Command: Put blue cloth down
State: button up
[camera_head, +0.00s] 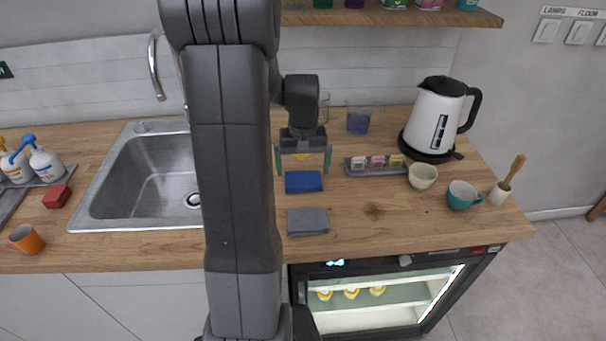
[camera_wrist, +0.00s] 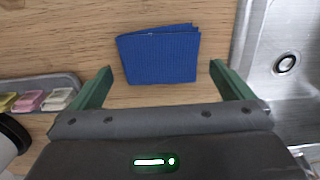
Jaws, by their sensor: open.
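The blue cloth (camera_head: 304,182) is folded and lies flat on the wooden counter. In the wrist view the blue cloth (camera_wrist: 160,56) lies just beyond the fingertips. My gripper (camera_head: 303,160) is open and empty above the counter, on the far side of the cloth. In the wrist view the green fingers of my gripper (camera_wrist: 161,72) are spread wide, one near each side of the cloth's near edge, and do not touch it.
A grey folded cloth (camera_head: 307,221) lies nearer the front edge. The sink (camera_head: 150,180) is at left. A tray of small packets (camera_head: 376,165), a white cup (camera_head: 422,176), a teal cup (camera_head: 462,195) and a kettle (camera_head: 437,115) stand at right.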

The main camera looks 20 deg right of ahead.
aim_at(303, 178)
notch_tip(303, 178, up, 8)
jog(key=shift+r, duration=0.15)
dwell(0.4)
notch_tip(303, 178, down, 13)
jog(key=shift+f, duration=0.1)
jog(key=shift+r, duration=2)
